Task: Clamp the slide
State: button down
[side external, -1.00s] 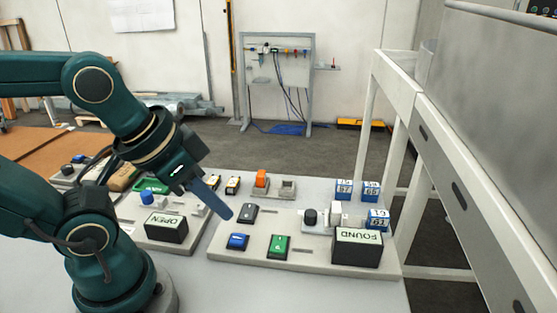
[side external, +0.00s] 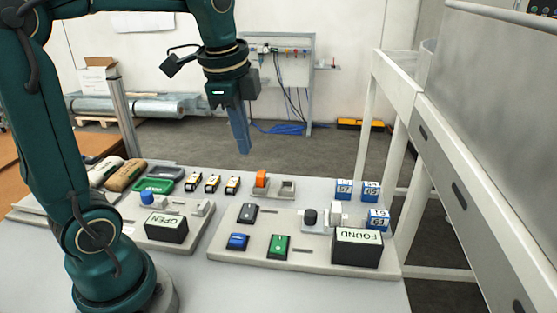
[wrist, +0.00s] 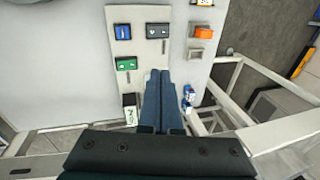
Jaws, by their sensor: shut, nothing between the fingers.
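My gripper (side external: 243,150) hangs above the work table, its blue fingers pointing down, shut and empty. It is apart from everything on the table. In the wrist view the fingers (wrist: 160,75) reach over the right-hand panel. That panel (side external: 225,245) carries a black knob (side external: 310,217) on a light block, a dark button (side external: 247,213), a blue button (side external: 237,241), a green button (side external: 279,246) and a display reading FOUND (side external: 357,248). I cannot tell which part is the slide.
Blue-and-white numbered boxes (side external: 377,220) stand at the right panel's far right. An orange piece (side external: 261,178) and a grey holder (side external: 287,187) stand behind the panel. A green tray (side external: 153,186) is at the left. A white frame (side external: 400,150) borders the right side.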

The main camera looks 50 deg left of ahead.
aim_at(250, 205)
jog(key=shift+n+g, duration=0.4)
jog(key=shift+g, duration=0.2)
jog(key=a, duration=0.1)
jog(key=w+a+f, duration=0.1)
jog(key=a+f, duration=0.1)
jog(key=shift+w+a+f, duration=0.2)
jog(key=shift+w+f, duration=0.05)
jog(key=shift+f, duration=0.1)
jog(key=f, duration=0.4)
jog(key=w+a+f, duration=0.1)
jog(key=f, duration=0.8)
jog(key=shift+w+a+f, duration=0.25)
jog(key=shift+f, duration=0.05)
jog(key=shift+w+a+f+h, duration=0.1)
jog(key=shift+f+h, duration=0.15)
jog(key=shift+h, duration=0.05)
